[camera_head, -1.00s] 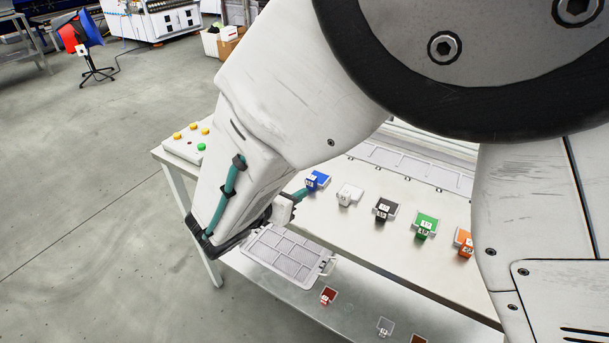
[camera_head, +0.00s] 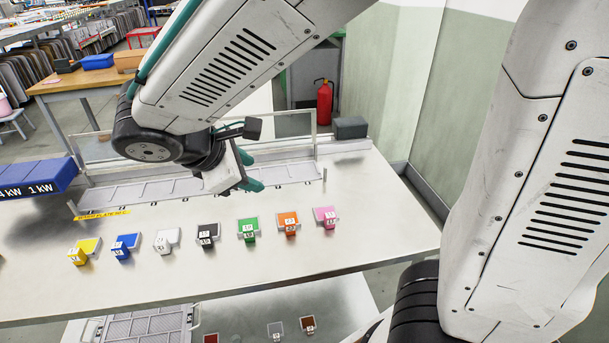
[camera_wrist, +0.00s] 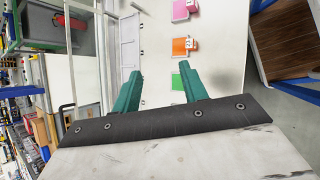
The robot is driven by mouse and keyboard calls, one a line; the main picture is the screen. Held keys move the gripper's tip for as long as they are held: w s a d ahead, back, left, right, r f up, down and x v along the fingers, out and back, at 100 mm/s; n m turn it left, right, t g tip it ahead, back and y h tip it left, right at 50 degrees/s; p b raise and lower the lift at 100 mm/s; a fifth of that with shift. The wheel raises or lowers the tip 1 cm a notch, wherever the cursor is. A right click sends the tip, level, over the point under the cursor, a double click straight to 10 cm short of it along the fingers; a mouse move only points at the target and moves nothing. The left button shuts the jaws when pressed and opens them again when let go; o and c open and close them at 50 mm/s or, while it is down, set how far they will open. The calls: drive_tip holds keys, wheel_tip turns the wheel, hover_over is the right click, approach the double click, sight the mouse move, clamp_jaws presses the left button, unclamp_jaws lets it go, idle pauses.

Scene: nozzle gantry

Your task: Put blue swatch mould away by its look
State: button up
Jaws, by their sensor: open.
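The blue swatch mould (camera_head: 124,244) stands on the table in the head view, second from the left in a row of coloured moulds. It has a flat blue square and a blue block with a white label in front. My gripper (camera_head: 249,171) is above the back part of the table, to the right of and behind the blue mould, near the green one. In the wrist view my gripper (camera_wrist: 158,82) has its two teal fingers apart with nothing between them. The blue mould does not show in the wrist view.
The row also holds yellow (camera_head: 84,250), white (camera_head: 167,240), black (camera_head: 208,235), green (camera_head: 248,230), orange (camera_head: 288,222) and pink (camera_head: 326,216) moulds. A long compartmented plate (camera_head: 150,192) lies behind. A lower shelf bears a tray (camera_head: 150,325) and red, grey and brown moulds.

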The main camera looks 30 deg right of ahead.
drive_tip(key=s+d+r+m+g+y, duration=0.1)
drive_tip(key=s+d+m+y, duration=0.2)
drive_tip(key=s+d+m, duration=0.2)
drive_tip(key=s+d+r+m+g+y, duration=0.1)
drive_tip(key=s+d+m+y, duration=0.3)
drive_tip(key=s+m, duration=0.6)
drive_tip(key=s+d+r, duration=0.1)
drive_tip(key=s, duration=0.2)
drive_tip(key=shift+w, duration=0.1)
